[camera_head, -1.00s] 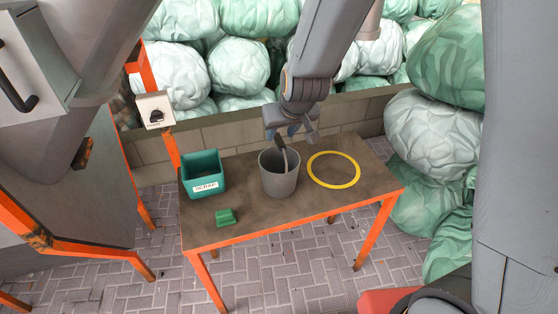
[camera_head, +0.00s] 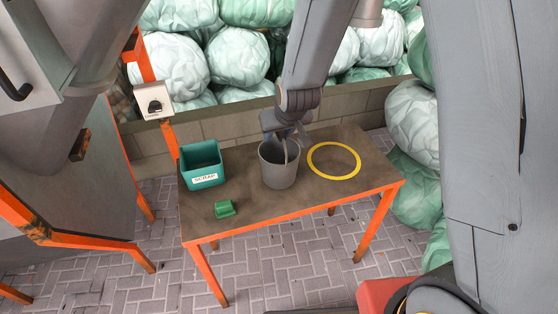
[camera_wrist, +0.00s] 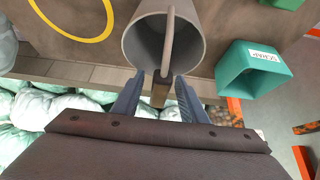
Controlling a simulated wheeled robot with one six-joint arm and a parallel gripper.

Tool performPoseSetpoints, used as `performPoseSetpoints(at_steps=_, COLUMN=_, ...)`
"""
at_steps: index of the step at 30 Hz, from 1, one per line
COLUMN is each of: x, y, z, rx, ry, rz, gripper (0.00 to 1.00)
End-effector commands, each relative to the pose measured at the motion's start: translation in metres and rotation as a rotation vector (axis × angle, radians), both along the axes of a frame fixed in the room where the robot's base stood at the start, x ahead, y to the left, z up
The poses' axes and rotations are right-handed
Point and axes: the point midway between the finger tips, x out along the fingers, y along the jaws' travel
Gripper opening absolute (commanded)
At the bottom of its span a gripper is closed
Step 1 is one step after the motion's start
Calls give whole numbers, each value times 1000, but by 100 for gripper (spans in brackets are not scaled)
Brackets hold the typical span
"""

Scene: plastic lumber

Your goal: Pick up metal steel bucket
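The grey metal bucket (camera_head: 279,169) stands upright on the brown tabletop, between the green scrap bin and the yellow ring. In the wrist view the bucket (camera_wrist: 140,45) opens toward the camera, and its handle (camera_wrist: 169,45) stands up across the opening. My gripper (camera_head: 287,143) is at the bucket's far rim. In the wrist view my gripper (camera_wrist: 157,88) is open, with one finger on each side of the handle's lower end and near wall. Whether the fingers touch the bucket cannot be told.
The table (camera_head: 255,213) has an orange frame. A green bin (camera_head: 202,165) labelled SCRAP and a small green block (camera_head: 224,209) are left of the bucket. A yellow ring (camera_head: 334,175) marks bare tabletop at right. A low wall (camera_head: 230,125) and bales stand behind.

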Motion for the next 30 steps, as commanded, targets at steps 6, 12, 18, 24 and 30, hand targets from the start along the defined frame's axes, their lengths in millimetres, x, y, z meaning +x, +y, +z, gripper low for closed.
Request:
performPoseSetpoints(at_steps=6, x=10, y=3, z=-16, rx=-1, ry=0, rz=1, gripper=39)
performPoseSetpoints(at_steps=12, x=11, y=3, z=-18, rx=0, ry=-1, rz=1, gripper=39)
performPoseSetpoints(at_steps=18, x=11, y=3, z=-18, rx=-1, ry=0, rz=1, gripper=22)
performPoseSetpoints(at_steps=24, x=11, y=3, z=-18, rx=-1, ry=0, rz=1, gripper=0)
performPoseSetpoints(at_steps=30, x=12, y=3, z=-17, rx=0, ry=-1, rz=1, gripper=0)
